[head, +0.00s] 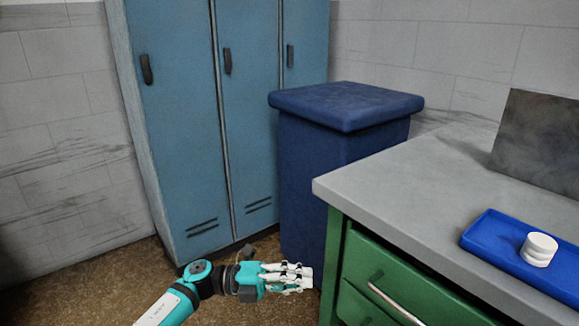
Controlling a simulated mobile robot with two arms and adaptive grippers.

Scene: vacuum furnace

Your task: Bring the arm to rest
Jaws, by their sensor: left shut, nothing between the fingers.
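My left arm comes in at the bottom of the head view, teal and white with dark joints. My left gripper (300,277) points to the right, low in front of the blue bin and beside the green drawer cabinet. Its white fingers are shut and hold nothing. The fingertips show close to the cabinet's left side in the picture; I cannot tell whether they touch it. My right gripper is not in view.
A grey worktop (400,185) tops the green cabinet (380,265). On it a blue tray (487,238) holds white round pieces (539,249). A dark blue lidded bin (345,105) stands beside blue lockers (185,110). Brown floor (90,285) is clear at left.

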